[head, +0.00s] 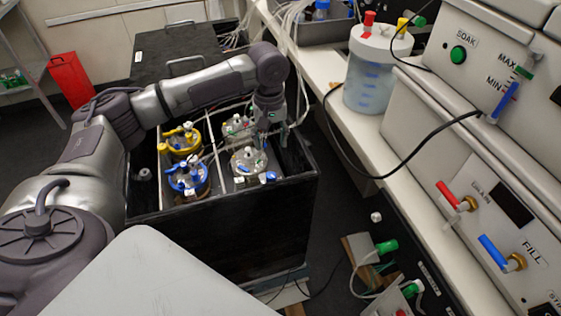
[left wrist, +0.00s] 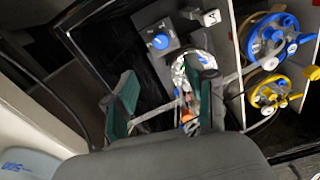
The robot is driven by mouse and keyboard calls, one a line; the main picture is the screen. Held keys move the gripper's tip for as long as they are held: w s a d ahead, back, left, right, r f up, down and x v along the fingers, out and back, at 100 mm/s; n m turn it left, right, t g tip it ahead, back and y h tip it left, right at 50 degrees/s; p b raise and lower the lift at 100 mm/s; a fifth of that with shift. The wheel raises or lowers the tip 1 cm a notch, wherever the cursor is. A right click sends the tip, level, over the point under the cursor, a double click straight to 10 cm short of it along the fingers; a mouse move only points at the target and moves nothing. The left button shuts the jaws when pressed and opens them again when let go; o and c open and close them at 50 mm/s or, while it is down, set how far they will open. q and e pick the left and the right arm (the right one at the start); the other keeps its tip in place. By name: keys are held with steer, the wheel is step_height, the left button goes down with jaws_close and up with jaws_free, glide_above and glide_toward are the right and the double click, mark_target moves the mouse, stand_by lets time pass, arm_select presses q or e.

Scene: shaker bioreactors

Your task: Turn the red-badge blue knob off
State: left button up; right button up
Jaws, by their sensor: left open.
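A small blue knob (left wrist: 160,42) sits on a dark box at the upper middle of the left wrist view. In the head view a small blue knob (head: 270,177) shows at the front right of the black crate (head: 235,235); I cannot tell if it is the same one. No red badge is clear on either. My left gripper (head: 272,118) hangs over the crate's right part in the head view. In the left wrist view its two green-padded fingers (left wrist: 168,82) are apart, with the knob beyond them. My right gripper is not in view.
Glass vessels with a yellow top (head: 182,138) and a blue top (head: 187,176) stand in the crate's divided compartments, close to my arm. A bench with a white-lidded container (head: 375,85) and machines with red and blue valve handles (head: 493,250) stand to the right.

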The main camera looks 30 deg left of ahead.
arm_select(q)
glide_above(271, 175)
step_height(271, 175, down, 7)
steer(key=shift+s+r, duration=0.1)
steer(key=f, duration=0.3)
steer(key=shift+w+f, duration=0.2)
steer(key=shift+f, duration=0.1)
step_height(271, 175, down, 3)
steer(key=shift+r, duration=0.2)
steer(key=shift+f, duration=0.25)
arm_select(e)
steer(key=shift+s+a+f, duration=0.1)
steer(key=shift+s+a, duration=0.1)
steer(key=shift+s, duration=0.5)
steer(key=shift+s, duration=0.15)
